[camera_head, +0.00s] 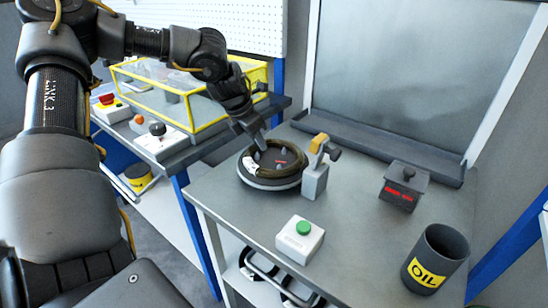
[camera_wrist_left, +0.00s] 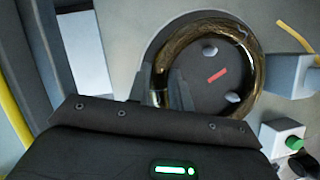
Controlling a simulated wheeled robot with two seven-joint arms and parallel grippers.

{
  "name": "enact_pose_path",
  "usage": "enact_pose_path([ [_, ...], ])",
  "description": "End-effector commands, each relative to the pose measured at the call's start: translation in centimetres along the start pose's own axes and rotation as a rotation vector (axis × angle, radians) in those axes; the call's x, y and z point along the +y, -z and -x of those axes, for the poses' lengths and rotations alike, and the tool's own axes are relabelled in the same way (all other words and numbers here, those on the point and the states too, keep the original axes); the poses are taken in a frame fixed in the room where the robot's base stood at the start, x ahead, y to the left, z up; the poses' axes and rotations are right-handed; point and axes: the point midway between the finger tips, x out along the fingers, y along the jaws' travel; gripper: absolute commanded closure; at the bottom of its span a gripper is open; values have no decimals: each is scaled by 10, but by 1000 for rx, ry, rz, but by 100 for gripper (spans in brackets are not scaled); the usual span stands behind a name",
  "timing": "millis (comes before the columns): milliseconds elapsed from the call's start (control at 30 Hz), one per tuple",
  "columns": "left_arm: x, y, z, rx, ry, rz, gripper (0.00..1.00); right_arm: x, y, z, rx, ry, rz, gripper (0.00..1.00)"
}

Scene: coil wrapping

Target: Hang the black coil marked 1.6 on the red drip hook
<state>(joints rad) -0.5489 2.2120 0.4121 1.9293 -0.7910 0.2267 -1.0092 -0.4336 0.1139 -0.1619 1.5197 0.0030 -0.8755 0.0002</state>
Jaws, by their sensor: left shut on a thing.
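A dark, brown-black coil (camera_head: 296,159) lies on a round dark turntable (camera_head: 270,185) on the grey bench. A pale patch shows at its left side, but I cannot read a 1.6 mark. In the left wrist view the coil (camera_wrist_left: 251,60) is a glossy ring around the turntable's dark centre, which has a red bar on it. The red drip hook and my right gripper are not in view.
A grey post with a yellow-topped lever (camera_head: 316,170) stands just right of the turntable. A green-button box (camera_head: 299,240), a dark box with red display (camera_head: 403,187) and an OIL can (camera_head: 435,260) stand on the bench. A yellow-framed clear case (camera_head: 190,95) is at left.

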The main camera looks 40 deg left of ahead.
Motion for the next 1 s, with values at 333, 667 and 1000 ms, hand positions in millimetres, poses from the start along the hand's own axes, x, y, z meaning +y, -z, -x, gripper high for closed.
enact_pose_path([
  [333,0,-2,2,-3,-1,0,100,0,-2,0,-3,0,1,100],
  [667,0,-15,32,-6,-3,-2,100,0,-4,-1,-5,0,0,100],
  [1000,-24,16,114,-8,0,-3,100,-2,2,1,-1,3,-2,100],
])
